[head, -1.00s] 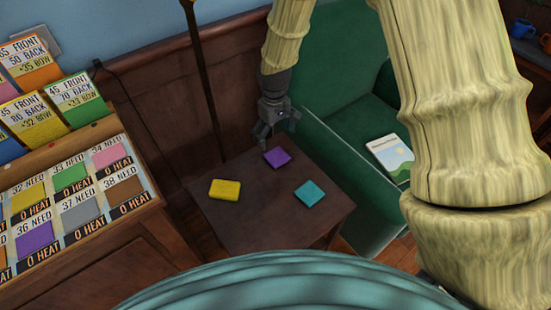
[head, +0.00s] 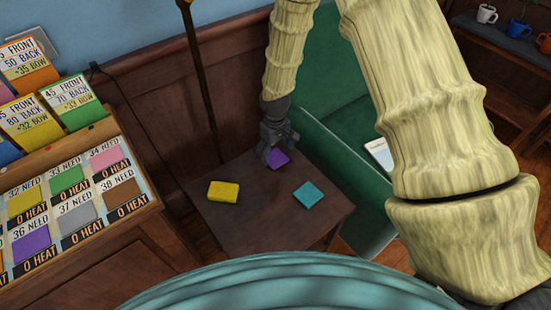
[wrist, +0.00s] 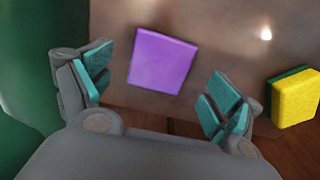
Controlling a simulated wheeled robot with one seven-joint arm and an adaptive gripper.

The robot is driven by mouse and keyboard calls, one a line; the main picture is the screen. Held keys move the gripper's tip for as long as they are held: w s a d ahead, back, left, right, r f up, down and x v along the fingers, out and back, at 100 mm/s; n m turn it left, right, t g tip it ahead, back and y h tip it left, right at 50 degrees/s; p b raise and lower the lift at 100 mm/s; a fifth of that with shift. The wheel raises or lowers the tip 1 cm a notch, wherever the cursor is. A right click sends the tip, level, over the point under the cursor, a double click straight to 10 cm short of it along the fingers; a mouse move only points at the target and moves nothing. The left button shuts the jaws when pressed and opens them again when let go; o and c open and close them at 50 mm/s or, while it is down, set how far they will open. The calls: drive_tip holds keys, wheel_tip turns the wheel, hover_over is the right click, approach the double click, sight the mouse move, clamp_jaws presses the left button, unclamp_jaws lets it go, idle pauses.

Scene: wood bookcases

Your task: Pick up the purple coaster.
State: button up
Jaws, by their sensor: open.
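The purple coaster (head: 279,159) is a flat square lying on the small dark wooden table (head: 240,225), near its far edge. In the wrist view the purple coaster (wrist: 162,60) lies ahead of and between my open fingers. My gripper (head: 276,153) is just above the coaster in the head view and covers part of it. The wrist view shows my gripper (wrist: 160,95) open, with teal pads spread wide and nothing between them at the tips. I cannot tell the exact height of the fingers above the table.
A yellow sponge (head: 224,191) with a green layer (wrist: 283,85) and a teal coaster (head: 308,195) also lie on the table. A green armchair (head: 345,165) stands close on the right. A card display (head: 70,200) stands left. Wood panelling (head: 160,90) rises behind.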

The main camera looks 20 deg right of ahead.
sight(275, 159)
drive_tip(key=shift+f, duration=1.25)
drive_tip(key=c, duration=1.1)
drive_tip(key=shift+r, duration=0.1)
drive_tip(key=shift+c, duration=0.2)
